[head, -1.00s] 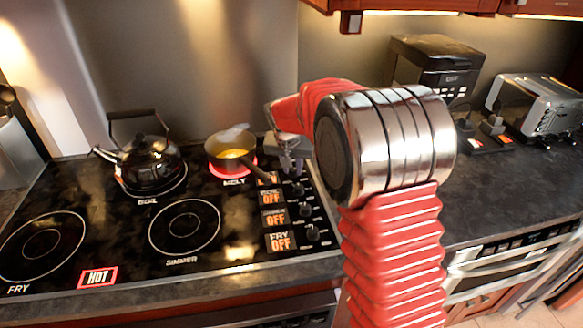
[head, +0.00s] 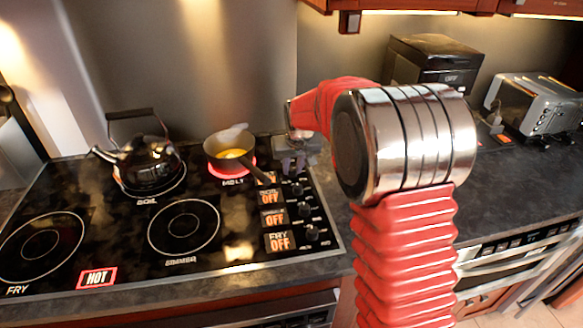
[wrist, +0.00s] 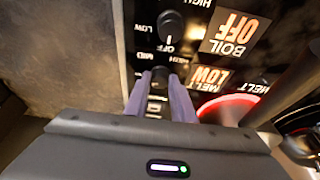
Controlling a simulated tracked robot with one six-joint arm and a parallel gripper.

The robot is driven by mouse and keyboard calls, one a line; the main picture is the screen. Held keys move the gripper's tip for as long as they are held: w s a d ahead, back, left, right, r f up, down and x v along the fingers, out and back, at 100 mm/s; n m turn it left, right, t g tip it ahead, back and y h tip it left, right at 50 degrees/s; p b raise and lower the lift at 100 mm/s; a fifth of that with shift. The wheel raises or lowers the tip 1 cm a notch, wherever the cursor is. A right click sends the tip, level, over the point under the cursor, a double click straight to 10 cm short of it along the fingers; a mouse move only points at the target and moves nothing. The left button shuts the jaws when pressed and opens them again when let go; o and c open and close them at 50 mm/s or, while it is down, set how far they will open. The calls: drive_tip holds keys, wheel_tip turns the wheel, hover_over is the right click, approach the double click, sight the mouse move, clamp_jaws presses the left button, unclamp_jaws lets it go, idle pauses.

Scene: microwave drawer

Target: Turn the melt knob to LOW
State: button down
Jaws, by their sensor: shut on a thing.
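The melt knob (wrist: 160,74) is a small dark knob at the back end of the control strip. My gripper (wrist: 160,96) has its two purple fingers closed around it in the wrist view. In the head view my gripper (head: 293,163) is at the back of the knob row, and the fingers hide most of the melt knob. The melt display (wrist: 212,80) reads LOW in orange in the wrist view. The melt burner (head: 232,172) glows red under a pot (head: 230,150) with yellow contents.
The boil knob (wrist: 172,22) is beside the held knob, and its display (wrist: 230,35) reads OFF. The pot handle (head: 258,173) reaches toward the knobs. A black kettle (head: 150,158) stands on the boil burner. A HOT sign (head: 97,278) is lit. Counter lies right of the stove.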

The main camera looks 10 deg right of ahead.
drive_tip(key=shift+n, duration=0.5)
drive_tip(key=c, duration=1.5)
unclamp_jaws()
drive_tip(key=shift+r, duration=0.1)
drive_tip(key=v, duration=1.3)
drive_tip(key=shift+s+d+r, duration=0.15)
drive_tip(key=shift+d+r, duration=0.05)
drive_tip(key=shift+d, duration=0.05)
